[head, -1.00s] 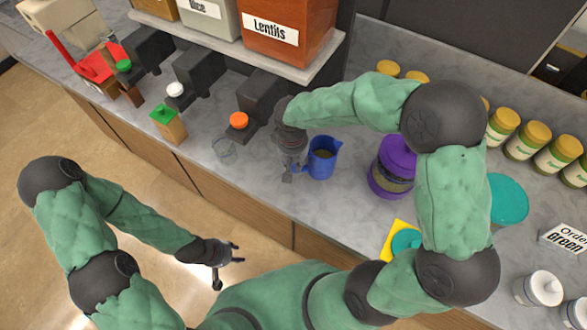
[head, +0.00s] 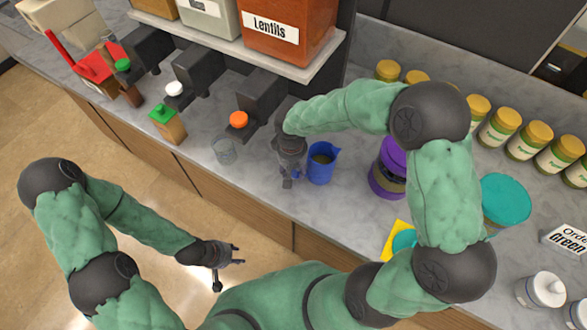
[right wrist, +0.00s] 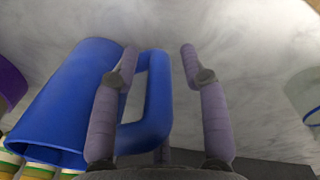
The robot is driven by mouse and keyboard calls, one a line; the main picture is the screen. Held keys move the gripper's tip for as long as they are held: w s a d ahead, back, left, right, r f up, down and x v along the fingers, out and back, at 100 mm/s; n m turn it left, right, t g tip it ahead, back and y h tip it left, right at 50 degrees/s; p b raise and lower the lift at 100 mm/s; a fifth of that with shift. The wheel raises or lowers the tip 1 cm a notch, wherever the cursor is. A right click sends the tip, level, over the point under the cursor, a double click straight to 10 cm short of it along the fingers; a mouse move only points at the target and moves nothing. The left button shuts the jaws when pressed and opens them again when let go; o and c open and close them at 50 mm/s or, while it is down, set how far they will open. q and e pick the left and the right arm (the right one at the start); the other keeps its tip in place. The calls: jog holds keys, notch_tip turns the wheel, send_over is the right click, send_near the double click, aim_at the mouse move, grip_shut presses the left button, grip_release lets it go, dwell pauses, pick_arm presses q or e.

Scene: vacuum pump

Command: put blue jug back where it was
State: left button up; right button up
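The left finger overlaps the handle opening. My left gripper (head: 238,254) is open and empty, over the floor in front of the counter.
A clear glass (head: 224,151) stands left of my right gripper, near the orange-topped dispenser (head: 239,120). A purple-lidded container (head: 388,180) stands right of the jug, partly behind my right arm. The Lentils bin (head: 285,30) is on a shelf above. Jars (head: 498,128) line the back.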

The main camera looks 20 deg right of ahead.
jog(key=shift+r, duration=0.3)
jog(key=r, duration=0.4)
jog(key=r+p, duration=0.1)
jog(key=r, duration=0.2)
jog(key=r+p, duration=0.1)
jog(key=r, duration=0.3)
jog(key=shift+a+r, duration=0.25)
jog(key=shift+r, duration=0.1)
jog(key=shift+s, duration=0.1)
